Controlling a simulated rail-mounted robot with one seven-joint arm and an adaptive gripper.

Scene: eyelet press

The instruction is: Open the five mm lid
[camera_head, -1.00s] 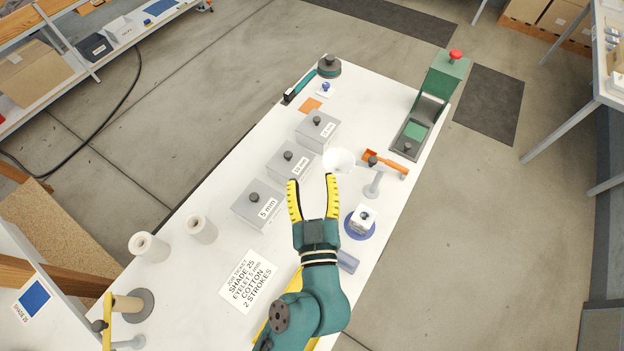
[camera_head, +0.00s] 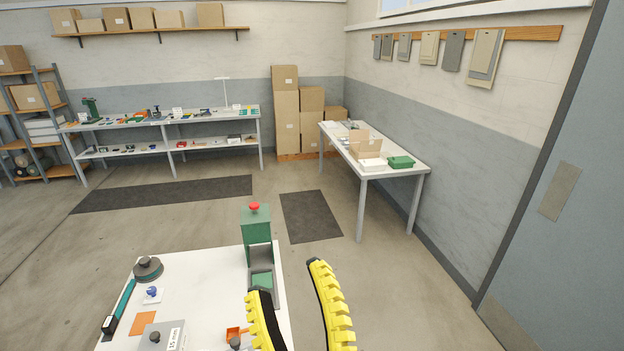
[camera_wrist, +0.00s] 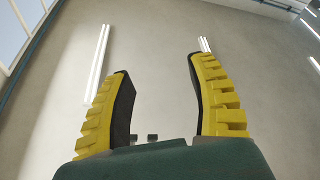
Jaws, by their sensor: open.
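The box marked 5 mm and its lid are out of view in both current views. Only the top of the grey box marked 15 mm (camera_head: 155,340) shows at the bottom of the head view, with a dark knob on its lid. My gripper (camera_head: 287,280) is open and empty, its yellow fingers raised near the right edge of the white table (camera_head: 205,275). In the wrist view the open fingers (camera_wrist: 158,67) point up at the ceiling, with nothing between them.
The green press with a red knob (camera_head: 254,208) stands at the table's far right corner, just beyond my fingers. A dark round weight (camera_head: 148,268), a teal bar (camera_head: 124,298), an orange patch (camera_head: 142,322) and an orange tool (camera_head: 236,333) lie on the table. Floor is open to the right.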

